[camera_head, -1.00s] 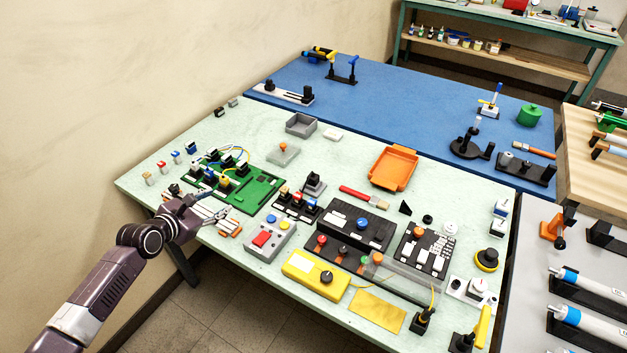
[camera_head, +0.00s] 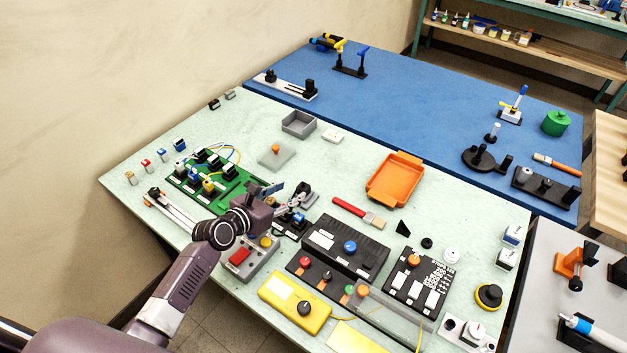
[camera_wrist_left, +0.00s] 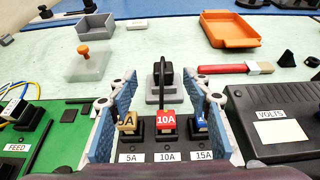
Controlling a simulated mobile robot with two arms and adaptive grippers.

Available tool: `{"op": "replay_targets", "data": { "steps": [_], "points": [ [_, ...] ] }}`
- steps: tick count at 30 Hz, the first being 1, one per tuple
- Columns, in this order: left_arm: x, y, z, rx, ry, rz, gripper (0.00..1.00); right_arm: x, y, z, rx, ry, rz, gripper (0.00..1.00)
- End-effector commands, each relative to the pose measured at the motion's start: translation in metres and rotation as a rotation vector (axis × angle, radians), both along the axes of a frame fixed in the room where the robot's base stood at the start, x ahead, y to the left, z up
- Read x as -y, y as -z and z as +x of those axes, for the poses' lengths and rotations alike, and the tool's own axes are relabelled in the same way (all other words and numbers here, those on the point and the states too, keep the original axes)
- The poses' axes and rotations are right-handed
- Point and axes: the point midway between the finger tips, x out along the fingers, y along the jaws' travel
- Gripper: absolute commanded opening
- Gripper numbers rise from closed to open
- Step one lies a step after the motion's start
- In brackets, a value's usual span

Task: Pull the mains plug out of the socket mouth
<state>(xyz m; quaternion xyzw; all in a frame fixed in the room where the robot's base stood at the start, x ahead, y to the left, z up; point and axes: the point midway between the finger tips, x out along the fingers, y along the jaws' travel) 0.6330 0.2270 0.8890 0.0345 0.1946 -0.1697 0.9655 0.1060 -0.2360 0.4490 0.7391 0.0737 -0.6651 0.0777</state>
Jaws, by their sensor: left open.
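A black block, which looks like the mains plug (camera_wrist_left: 163,75), stands upright in a stepped grey base (camera_wrist_left: 152,98), likely the socket. A dark upright strip, perhaps its cord, shows in front of it. My right gripper is not in view.
The black fuse block (camera_wrist_left: 166,150) lies below my fingers. A green circuit board (camera_head: 205,185) is on the left and a black VOLTS box (camera_head: 345,245) on the right. A grey slab with an orange knob (camera_head: 276,154) and a grey tray (camera_head: 299,124) stand behind.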

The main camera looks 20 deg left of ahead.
Motion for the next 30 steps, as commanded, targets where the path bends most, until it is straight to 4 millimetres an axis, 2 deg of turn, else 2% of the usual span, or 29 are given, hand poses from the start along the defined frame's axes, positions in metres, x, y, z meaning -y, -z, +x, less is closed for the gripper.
{"op": "replay_targets", "data": {
  "steps": [5,14,22,30],
  "points": [
    [0.004,0.005,0.010,0.000,0.001,-0.001,0.45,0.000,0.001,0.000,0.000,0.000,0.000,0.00],
    [0.014,0.016,0.030,0.000,0.001,0.000,0.45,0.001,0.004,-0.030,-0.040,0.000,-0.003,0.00],
    [0.026,0.033,0.057,0.000,0.001,-0.001,0.45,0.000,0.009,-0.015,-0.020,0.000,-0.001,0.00],
    [0.028,0.036,0.064,0.000,0.000,-0.001,0.45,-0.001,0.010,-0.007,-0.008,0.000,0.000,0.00]
  ]
}}
